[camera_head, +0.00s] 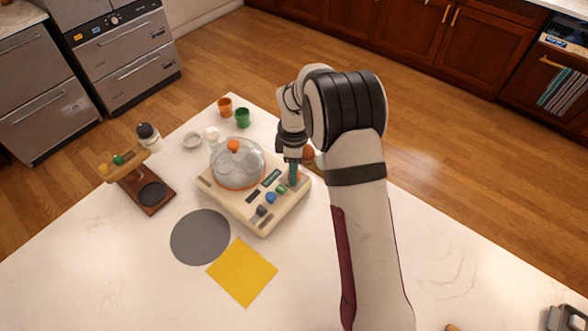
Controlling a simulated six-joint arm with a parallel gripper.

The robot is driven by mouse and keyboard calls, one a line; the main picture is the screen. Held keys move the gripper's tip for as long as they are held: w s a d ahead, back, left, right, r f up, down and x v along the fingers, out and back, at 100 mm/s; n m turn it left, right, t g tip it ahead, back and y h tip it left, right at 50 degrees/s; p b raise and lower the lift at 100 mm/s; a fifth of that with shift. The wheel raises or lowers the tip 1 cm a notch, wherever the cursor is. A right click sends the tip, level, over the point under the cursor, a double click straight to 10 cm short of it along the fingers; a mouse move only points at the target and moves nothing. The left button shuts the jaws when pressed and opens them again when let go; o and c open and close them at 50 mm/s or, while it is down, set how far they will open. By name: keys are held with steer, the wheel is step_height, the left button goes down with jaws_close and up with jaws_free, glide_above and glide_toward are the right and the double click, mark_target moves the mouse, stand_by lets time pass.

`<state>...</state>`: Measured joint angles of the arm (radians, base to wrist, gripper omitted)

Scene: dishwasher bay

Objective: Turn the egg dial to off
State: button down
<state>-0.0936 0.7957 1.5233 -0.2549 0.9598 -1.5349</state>
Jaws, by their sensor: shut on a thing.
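The cream egg cooker (226,205) sits on the white table, with a clear dome lid (238,165) topped by an orange knob. Its front right panel carries a row of controls: a dark one (260,211), a blue dial (271,198) and a green dial (282,189). My gripper (294,183) points down at the right end of this row, beside the green dial. It is shut on what looks like a dial there, mostly hidden by the fingers. The labels are too small to read, so which dial is the egg dial and its setting cannot be told.
A grey round mat (200,237) and a yellow square sheet (242,272) lie in front of the cooker. A wooden stand (152,193) is at left. Orange (225,106) and green (243,118) cups stand behind. A brown round object (308,154) is close behind my gripper.

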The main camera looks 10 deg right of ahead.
steer(key=shift+n, duration=1)
steer(key=c, duration=0.8)
jaws_free()
steer(key=shift+o, duration=0.2)
step_height(320, 180, up, 16)
steer(key=shift+f, duration=0.1)
